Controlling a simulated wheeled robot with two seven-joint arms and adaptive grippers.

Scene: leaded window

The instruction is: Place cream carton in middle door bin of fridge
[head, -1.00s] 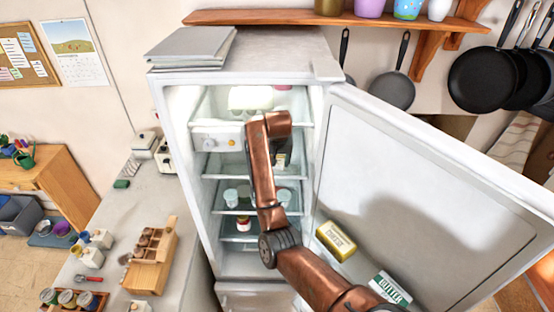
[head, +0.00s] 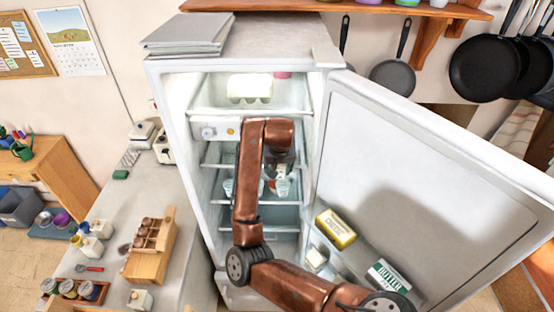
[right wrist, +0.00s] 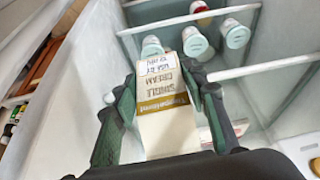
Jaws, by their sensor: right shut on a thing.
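The cream carton (right wrist: 165,105) is white with a tan band and "SINGLE CREAM" lettering; a white label is near its far end. My right gripper (right wrist: 163,98) is shut on it, with dark green fingers on both sides in the right wrist view. In the head view my right arm reaches into the open fridge (head: 180,150), and the gripper is mostly hidden beneath the copper wrist link. The fridge door (head: 420,185) stands open to the right. A yellow box (head: 335,228) and a butter box (head: 388,275) sit along its inner side. My left gripper is not in view.
Glass shelves cross the fridge, with an egg carton (head: 250,88) high up. White-lidded pots (right wrist: 236,33) stand on a shelf beyond the carton. A small pale item (head: 316,258) is low by the door hinge. A counter (head: 190,215) stands left of the fridge.

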